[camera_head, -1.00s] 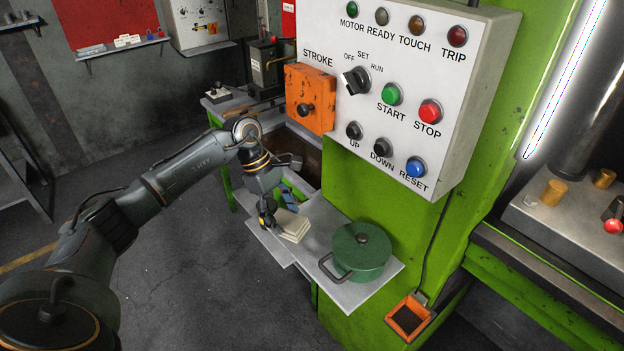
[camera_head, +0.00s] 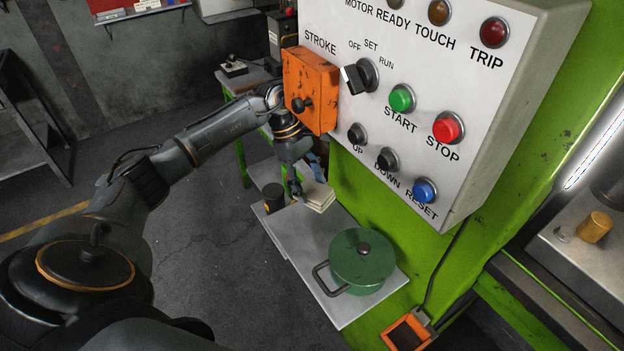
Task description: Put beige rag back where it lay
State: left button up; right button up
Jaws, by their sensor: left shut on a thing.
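The beige rag (camera_head: 319,198) is a folded, pale stack at the back of the grey shelf (camera_head: 313,249), close to the green press column. My left gripper (camera_head: 297,187) comes down at the rag's left side and is shut on it. The fingertips are small and partly dark against the shelf. I cannot tell whether the rag touches the shelf or hangs just above it. My right gripper is not in view.
A green lidded pot (camera_head: 362,259) stands on the front of the shelf. A dark cylinder (camera_head: 273,199) stands left of the rag. The orange box (camera_head: 311,92) and white control panel (camera_head: 430,100) overhang close to my left arm. The shelf's middle is clear.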

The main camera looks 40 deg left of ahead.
pick_arm(q)
jog(key=shift+s+f, duration=0.15)
jog(key=shift+f, duration=0.55)
notch_tip(320, 180, down, 4)
jog(key=shift+f+b, duration=0.1)
jog(key=shift+b, duration=0.85)
notch_tip(320, 180, down, 3)
jog(key=b, duration=0.3)
jog(key=shift+r, duration=0.2)
jog(key=shift+f+b, duration=0.3)
jog(key=shift+b, duration=0.05)
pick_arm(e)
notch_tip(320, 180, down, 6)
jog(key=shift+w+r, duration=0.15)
pick_arm(q)
jog(key=shift+f+b, duration=0.3)
jog(key=shift+b, duration=0.15)
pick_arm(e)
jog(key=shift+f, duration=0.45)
pick_arm(q)
jog(key=o, duration=1.1)
